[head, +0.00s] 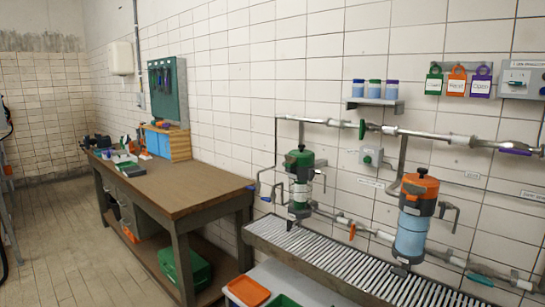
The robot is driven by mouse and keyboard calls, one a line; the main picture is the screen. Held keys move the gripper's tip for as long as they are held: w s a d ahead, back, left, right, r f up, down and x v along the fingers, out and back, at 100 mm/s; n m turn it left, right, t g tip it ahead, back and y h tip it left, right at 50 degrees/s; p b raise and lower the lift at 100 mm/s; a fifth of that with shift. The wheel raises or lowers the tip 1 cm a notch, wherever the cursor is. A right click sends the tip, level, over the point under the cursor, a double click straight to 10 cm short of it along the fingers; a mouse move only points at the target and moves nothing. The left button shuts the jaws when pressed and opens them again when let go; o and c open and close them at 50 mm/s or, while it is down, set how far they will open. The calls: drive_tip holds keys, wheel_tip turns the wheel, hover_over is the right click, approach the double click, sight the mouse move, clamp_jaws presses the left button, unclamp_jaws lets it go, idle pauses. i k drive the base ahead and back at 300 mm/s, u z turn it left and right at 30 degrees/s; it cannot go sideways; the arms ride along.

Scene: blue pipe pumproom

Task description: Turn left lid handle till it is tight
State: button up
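The left unit on the wall has a green lid (299,160) with a small black knob on top. Below it is a pale cylinder body (299,192). A grey bent handle (319,176) sticks out at its right side, near the lid. How tight the lid is cannot be told from here. A similar unit to the right has an orange lid (420,185), a light-blue body (411,232) and a grey bent handle (448,212) at its right. My gripper is not in view.
A slatted metal grate (330,258) runs below the units. A wooden workbench (170,190) stands left, with a green case (185,268) beneath. An orange tray (249,291) is at the bottom. Pipes (395,131) with valves cross the wall. The tiled floor (70,240) at left is clear.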

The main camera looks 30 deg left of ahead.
sight(291, 159)
drive_tip(key=u, duration=0.95)
drive_tip(key=k, duration=1.35)
drive_tip(key=z, duration=0.35)
drive_tip(key=i, duration=1.9)
drive_tip(key=u, duration=0.3)
